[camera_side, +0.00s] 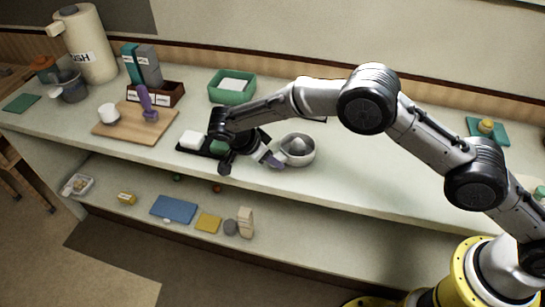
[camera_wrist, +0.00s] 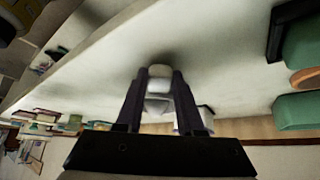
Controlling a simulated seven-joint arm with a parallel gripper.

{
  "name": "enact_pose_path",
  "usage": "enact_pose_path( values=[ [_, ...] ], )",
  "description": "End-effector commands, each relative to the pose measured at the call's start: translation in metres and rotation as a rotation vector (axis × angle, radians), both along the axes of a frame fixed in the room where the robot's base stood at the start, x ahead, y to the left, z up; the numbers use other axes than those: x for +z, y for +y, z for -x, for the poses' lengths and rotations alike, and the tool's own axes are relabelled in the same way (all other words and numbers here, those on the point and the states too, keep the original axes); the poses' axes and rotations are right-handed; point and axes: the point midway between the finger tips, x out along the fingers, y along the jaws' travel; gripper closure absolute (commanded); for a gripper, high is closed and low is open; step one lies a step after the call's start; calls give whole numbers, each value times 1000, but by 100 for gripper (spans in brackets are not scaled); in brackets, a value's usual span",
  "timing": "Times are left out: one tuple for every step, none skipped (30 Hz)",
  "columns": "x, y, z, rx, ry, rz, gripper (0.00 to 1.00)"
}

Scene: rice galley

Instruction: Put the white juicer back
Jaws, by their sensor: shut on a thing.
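The white juicer (camera_side: 299,153) is a round bowl with a ridged cone in the middle. In the side view it is upright at or just above the counter (camera_side: 365,172), near the middle of the front edge; I cannot tell if it touches. In the wrist view my gripper (camera_wrist: 159,82) is shut on a white part of the juicer (camera_wrist: 160,71). My gripper hides some of the juicer's left side.
A dark tray (camera_side: 187,150) with a white and a green block sits left of my gripper. A green bin (camera_side: 231,88) stands behind it. A wooden board (camera_side: 127,132) with a white cup (camera_side: 108,113) is farther left. The counter right of the juicer is clear.

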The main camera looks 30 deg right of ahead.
Motion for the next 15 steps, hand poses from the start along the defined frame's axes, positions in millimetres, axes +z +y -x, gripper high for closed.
enact_pose_path(
  values=[
    [0,0,0,0,-2,1,100],
    [0,0,-1,0,-2,1,100],
    [-1,0,-1,0,-2,1,100],
    [-1,0,0,0,-2,1,100],
    [-2,0,0,0,-2,1,100],
    [-2,0,0,0,-2,1,100],
    [-3,0,-1,0,-2,1,100],
    [-3,0,-1,0,-2,1,100],
    [-4,0,-1,0,-2,1,100],
    [-4,0,0,0,-2,1,100],
    [-4,0,-1,0,-2,1,100],
    [-5,0,0,0,-2,1,100],
    [-5,0,-1,0,-2,1,61],
    [-5,0,-1,0,-2,1,56],
    [-5,0,-1,0,-1,0,49]
  ],
)
